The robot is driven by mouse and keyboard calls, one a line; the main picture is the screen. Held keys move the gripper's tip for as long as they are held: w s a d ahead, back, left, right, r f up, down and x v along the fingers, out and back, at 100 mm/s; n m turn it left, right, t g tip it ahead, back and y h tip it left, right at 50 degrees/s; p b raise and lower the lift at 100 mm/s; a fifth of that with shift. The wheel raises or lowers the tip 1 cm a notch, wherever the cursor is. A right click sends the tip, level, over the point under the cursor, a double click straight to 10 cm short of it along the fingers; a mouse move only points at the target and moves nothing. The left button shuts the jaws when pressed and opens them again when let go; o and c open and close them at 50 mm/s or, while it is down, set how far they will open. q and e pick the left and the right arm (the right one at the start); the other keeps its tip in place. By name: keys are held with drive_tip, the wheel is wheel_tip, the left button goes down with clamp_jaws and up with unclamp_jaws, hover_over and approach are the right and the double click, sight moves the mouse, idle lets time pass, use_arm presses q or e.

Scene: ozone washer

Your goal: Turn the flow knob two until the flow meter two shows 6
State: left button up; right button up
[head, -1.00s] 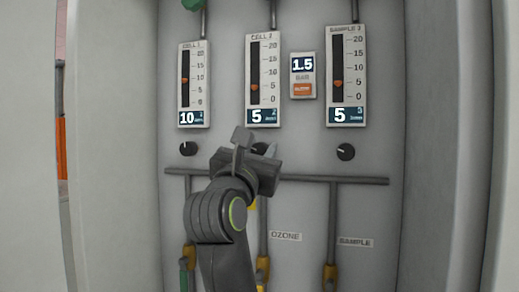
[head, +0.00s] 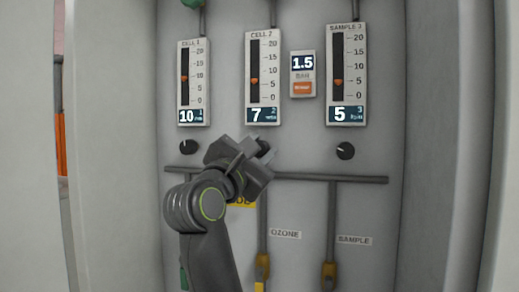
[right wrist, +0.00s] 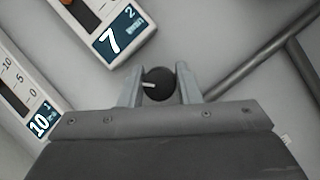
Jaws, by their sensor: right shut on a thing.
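Flow meter two (head: 262,78), labelled CELL 2, is the middle meter on the panel, and its display reads 7. Its display also shows in the right wrist view (right wrist: 114,38). Flow knob two (right wrist: 158,84) is a round black knob with a white mark, below that meter. My right gripper (head: 258,148) is at this knob in the head view and partly covers it. In the right wrist view its two fingers (right wrist: 159,88) stand on either side of the knob, shut on it. My left gripper is not in view.
Flow meter one (head: 193,82) reads 10 and flow meter three (head: 346,75) reads 5. Their black knobs (head: 189,147) and (head: 346,151) sit on either side. A grey horizontal pipe (head: 330,178) runs below the knobs. A small display (head: 303,64) reads 1.5.

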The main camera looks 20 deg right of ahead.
drive_tip(key=o, duration=1)
drive_tip(key=shift+c, duration=0.2)
drive_tip(key=b+v, duration=1.7)
drive_tip(key=shift+a, duration=0.25)
drive_tip(key=shift+s+f, duration=0.1)
